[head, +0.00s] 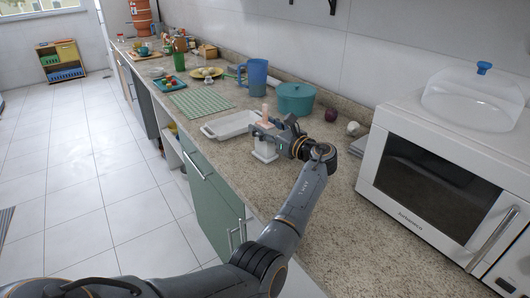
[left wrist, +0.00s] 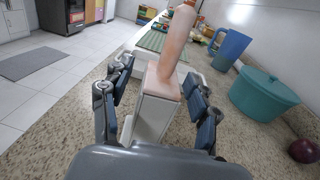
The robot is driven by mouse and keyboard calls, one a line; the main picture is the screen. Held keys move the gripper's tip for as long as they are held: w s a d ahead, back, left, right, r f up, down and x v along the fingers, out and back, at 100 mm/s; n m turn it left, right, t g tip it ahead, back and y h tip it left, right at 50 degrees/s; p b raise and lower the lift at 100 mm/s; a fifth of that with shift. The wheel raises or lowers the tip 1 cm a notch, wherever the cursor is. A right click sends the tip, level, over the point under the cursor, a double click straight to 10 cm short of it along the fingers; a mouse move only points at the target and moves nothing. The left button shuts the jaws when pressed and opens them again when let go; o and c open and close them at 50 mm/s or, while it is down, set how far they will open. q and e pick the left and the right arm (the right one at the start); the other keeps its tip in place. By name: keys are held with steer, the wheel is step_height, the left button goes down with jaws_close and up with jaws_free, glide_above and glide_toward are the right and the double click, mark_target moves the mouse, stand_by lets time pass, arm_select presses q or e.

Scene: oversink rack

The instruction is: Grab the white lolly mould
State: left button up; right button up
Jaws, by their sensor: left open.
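The white lolly mould (head: 265,152) stands upright on the speckled counter, with a pinkish lolly-like part (head: 264,112) on top. In the left wrist view the white mould (left wrist: 151,115) is in the middle, with the pink part (left wrist: 174,45) rising above it. My left gripper (head: 262,132) is open at the mould, partly covering it in the head view. In the left wrist view the fingers of my left gripper (left wrist: 158,98) stand on both sides of the mould, with gaps showing. My right gripper is not in view.
A white tray (head: 217,133) lies just left of the mould. A teal lidded pot (head: 296,101) and blue jug (head: 257,78) stand behind. A dark red round item (head: 331,115) and white microwave (head: 437,165) are to the right. The front counter is clear.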

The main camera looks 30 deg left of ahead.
arm_select(q)
steer(key=shift+r, duration=0.1)
steer(key=shift+c, duration=1.1)
jaws_close()
steer(key=shift+r, duration=0.15)
